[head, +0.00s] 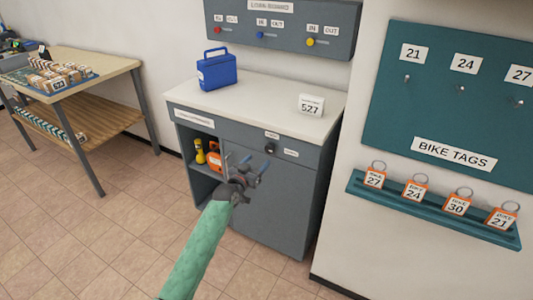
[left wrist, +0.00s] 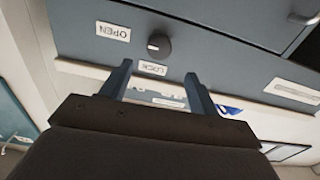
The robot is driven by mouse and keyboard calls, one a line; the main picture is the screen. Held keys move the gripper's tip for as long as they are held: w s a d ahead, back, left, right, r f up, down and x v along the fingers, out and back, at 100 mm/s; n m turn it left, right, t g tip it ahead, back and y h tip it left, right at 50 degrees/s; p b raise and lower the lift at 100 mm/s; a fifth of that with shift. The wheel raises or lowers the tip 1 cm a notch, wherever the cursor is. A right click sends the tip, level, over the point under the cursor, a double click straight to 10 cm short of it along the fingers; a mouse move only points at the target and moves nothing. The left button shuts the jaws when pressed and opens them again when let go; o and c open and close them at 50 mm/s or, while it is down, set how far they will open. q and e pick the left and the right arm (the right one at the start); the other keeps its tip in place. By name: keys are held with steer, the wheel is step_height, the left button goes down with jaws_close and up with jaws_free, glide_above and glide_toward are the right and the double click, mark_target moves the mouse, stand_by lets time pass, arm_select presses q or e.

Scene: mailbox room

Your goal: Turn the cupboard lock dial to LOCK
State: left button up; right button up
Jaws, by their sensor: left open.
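The lock dial (head: 270,148) is a small dark round knob on the upper front of the grey cupboard (head: 262,195). It also shows in the left wrist view (left wrist: 160,46), which is upside down. A light mark on the knob lies on its OPEN side. The LOCK label (head: 272,134) is above the dial and the OPEN label (head: 291,153) is to its right. My left gripper (head: 247,166) is open and empty in front of the cupboard, apart from the dial. In the wrist view the dial is beyond the fingertips, roughly between their lines. My right gripper is not in view.
An open shelf on the left holds orange and yellow items. A teal bike tag rack (head: 432,207) is on the right wall. Floor in front is clear.

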mark_target(268, 150)
arm_select(q)
steer(key=shift+m, duration=0.3)
steer(key=p+x, duration=0.1)
steer(key=x, duration=0.5)
steer(key=shift+w+d+f, duration=0.15)
steer(key=shift+w+d, duration=0.05)
steer(key=shift+w+d+f, duration=0.1)
steer(key=shift+w+d, duration=0.2)
steer(key=shift+w, duration=0.25)
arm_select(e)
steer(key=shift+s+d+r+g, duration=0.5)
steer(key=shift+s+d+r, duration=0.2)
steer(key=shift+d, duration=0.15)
arm_select(q)
steer(key=shift+c, duration=0.2)
steer(key=c, duration=0.9)
